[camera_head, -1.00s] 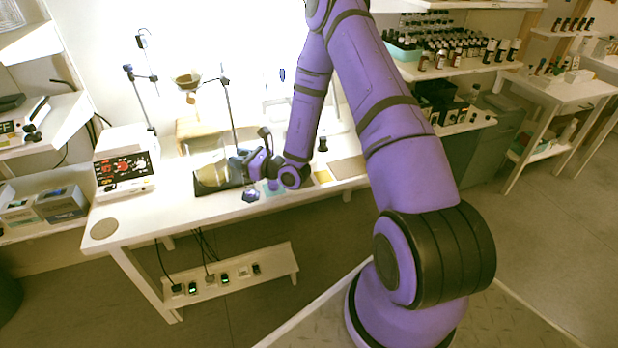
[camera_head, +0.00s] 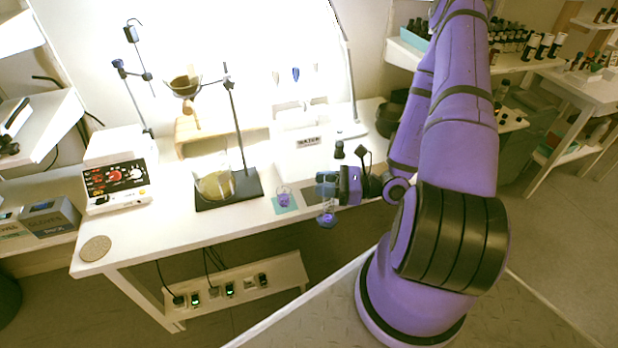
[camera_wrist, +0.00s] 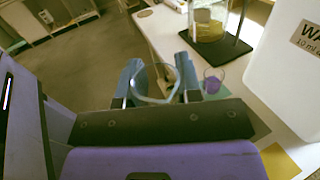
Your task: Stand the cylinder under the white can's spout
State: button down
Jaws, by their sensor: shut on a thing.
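The cylinder (camera_head: 327,217) is a clear glass vessel with a wider foot, upright or nearly so. My gripper (camera_head: 327,184) is shut on it and holds it by the table's front edge. In the wrist view its round rim (camera_wrist: 157,99) shows between the two blue fingers of my gripper (camera_wrist: 158,68). The white can (camera_head: 308,157), with a dark-lettered label, stands on the bench behind and left of my gripper. It also shows at the right of the wrist view (camera_wrist: 285,80). I cannot make out its spout clearly.
A small glass with purple contents (camera_head: 284,199) stands on a teal mat (camera_head: 294,208) left of the cylinder. A beaker (camera_head: 215,184) stands on a dark stand base (camera_head: 250,186) further left. A control box (camera_head: 116,178) is at the far left.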

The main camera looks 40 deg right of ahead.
jog(key=w+d+f, duration=0.2)
jog(key=w, duration=0.5)
jog(key=w+d+f, duration=0.3)
jog(key=w, duration=0.4)
jog(key=shift+d, duration=0.25)
jog(key=c, duration=0.8)
grip_release()
jog(key=shift+f, duration=0.1)
jog(key=v, duration=1.2)
